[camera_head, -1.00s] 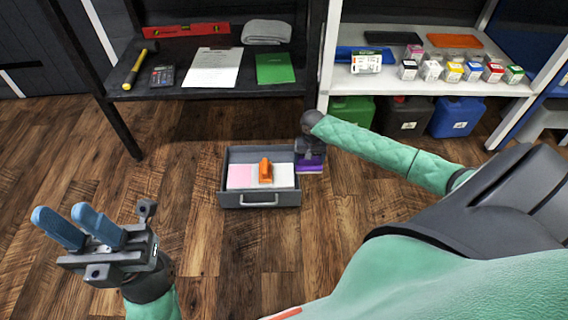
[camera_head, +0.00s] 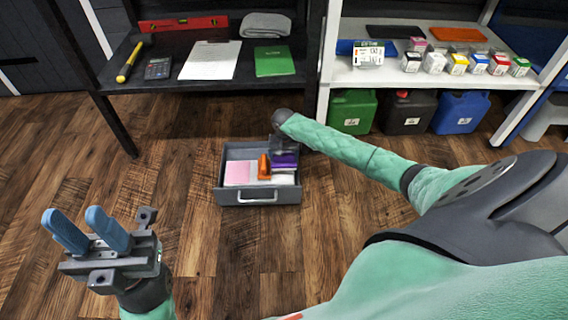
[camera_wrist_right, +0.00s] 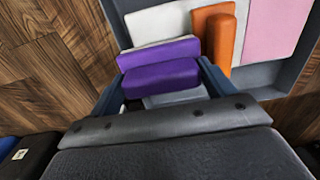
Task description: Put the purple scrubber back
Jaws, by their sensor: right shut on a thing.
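The purple scrubber (camera_head: 286,160) is in my right gripper (camera_head: 284,152), over the right side of the grey drawer box (camera_head: 222,196). In the right wrist view the scrubber (camera_wrist_right: 160,72) sits between the two fingers of my right gripper (camera_wrist_right: 160,84), beside an orange scrubber (camera_wrist_right: 214,38). The orange scrubber (camera_head: 264,168) stands near the middle of the box. I cannot tell whether the purple scrubber touches the box's contents. My left gripper (camera_head: 90,230) is at the lower left, its blue fingers apart and nothing between them.
A pink pad (camera_head: 238,172) and white pads (camera_head: 284,179) lie in the box. Behind stand a dark shelf (camera_head: 180,92) with a hammer, calculator and papers, and a white shelf (camera_head: 400,78) with small boxes. Jerrycans (camera_head: 352,112) stand below it. Open wooden floor surrounds the box.

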